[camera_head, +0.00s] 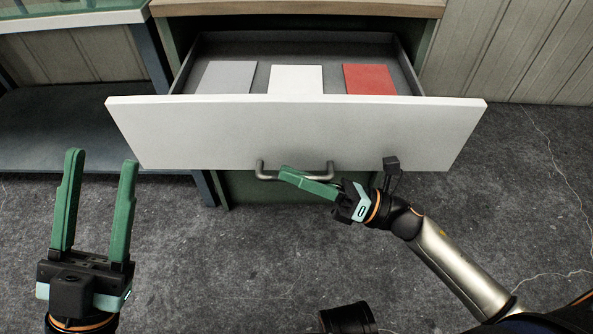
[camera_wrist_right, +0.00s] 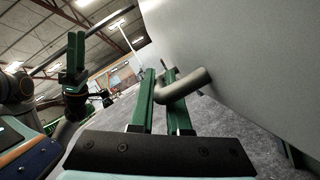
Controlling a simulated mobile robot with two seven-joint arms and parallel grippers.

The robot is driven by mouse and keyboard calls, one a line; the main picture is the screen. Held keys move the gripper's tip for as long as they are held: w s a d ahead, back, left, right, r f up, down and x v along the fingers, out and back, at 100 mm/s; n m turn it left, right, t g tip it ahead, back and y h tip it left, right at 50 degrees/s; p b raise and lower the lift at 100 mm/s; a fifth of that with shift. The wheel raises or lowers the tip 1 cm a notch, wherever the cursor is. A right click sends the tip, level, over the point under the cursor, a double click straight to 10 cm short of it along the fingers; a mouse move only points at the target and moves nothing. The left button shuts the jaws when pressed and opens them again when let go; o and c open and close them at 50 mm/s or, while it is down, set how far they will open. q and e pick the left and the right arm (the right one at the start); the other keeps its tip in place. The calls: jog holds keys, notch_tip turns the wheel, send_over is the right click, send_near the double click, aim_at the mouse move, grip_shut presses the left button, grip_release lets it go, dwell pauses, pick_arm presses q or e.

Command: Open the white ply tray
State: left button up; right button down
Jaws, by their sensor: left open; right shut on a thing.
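The white ply tray (camera_head: 290,133) is a drawer with a white front, pulled out from a green cabinet with its grey inside showing. Its grey metal bar handle (camera_head: 262,173) sits low on the front. My right gripper (camera_head: 300,178) is shut on the handle, its green fingers across the bar. In the right wrist view the handle (camera_wrist_right: 187,84) passes between the fingers, beside the large white front. My left gripper (camera_head: 101,203) is open and empty at the lower left, well apart from the tray.
Inside the tray lie a grey sheet (camera_head: 227,77), a white sheet (camera_head: 296,79) and a red sheet (camera_head: 369,78). A dark blue shelf unit (camera_head: 70,130) stands to the left.

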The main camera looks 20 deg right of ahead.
jog(key=shift+f, duration=0.1)
jog(key=c, duration=1.2)
grip_release()
jog(key=shift+o, duration=0.2)
jog(key=v, duration=1.2)
jog(key=shift+d+f+p, duration=0.15)
jog(key=shift+d+p, duration=0.15)
jog(key=shift+p, duration=0.1)
jog(key=shift+s, duration=0.15)
